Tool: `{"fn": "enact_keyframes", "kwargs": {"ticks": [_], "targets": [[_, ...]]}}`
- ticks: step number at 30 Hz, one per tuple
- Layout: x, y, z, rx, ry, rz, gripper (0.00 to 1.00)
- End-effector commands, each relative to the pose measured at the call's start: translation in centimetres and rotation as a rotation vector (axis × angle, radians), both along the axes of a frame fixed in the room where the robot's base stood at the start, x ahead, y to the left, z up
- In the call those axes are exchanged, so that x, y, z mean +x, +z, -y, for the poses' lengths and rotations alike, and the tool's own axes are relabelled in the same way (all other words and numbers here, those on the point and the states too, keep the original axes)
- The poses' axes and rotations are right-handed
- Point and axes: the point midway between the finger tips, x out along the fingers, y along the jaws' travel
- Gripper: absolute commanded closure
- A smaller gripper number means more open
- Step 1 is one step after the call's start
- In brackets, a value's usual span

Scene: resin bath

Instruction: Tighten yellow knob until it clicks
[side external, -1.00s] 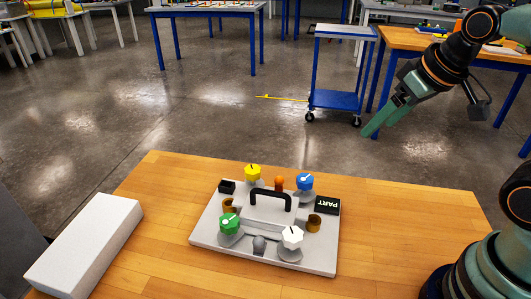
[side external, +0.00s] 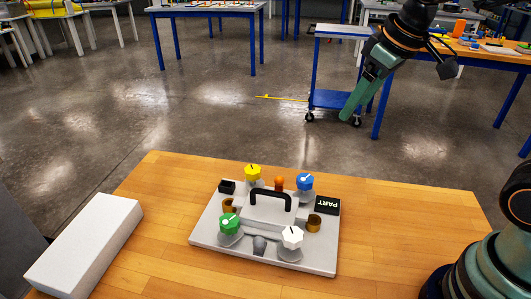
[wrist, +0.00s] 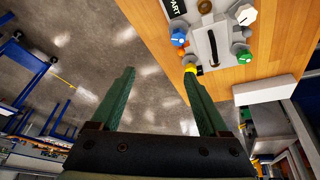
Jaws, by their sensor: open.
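The yellow knob (side external: 253,171) stands upright at the back left of the grey fixture plate (side external: 205,240), with a pale mark on its top. My gripper (side external: 349,116) is in the air, behind and to the right of the plate in the side view, apart from the knob. In the wrist view my gripper (wrist: 160,73) has its two green fingers apart with nothing between them. The yellow knob (wrist: 190,68) shows there just beyond the tip of the right finger, which partly hides it.
A white block (side external: 85,245) lies at the left. The wooden table (side external: 400,225) is bare at right.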

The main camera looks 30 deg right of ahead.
Motion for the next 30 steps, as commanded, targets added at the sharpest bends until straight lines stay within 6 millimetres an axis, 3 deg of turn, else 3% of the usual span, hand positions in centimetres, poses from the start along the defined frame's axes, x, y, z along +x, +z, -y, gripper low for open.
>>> {"fn": "enact_keyframes", "kwargs": {"ticks": [8,18,24,30], "targets": [[6.7,0.1,-3.9,-0.073,0.262,-0.127,0.22],[13.6,-3.9,-9.7,-0.144,0.584,-0.268,0.22],[15.7,-7.1,-12.6,-0.169,0.733,-0.330,0.22],[16.4,-8.6,-13.7,-0.179,0.794,-0.354,0.22]]}}
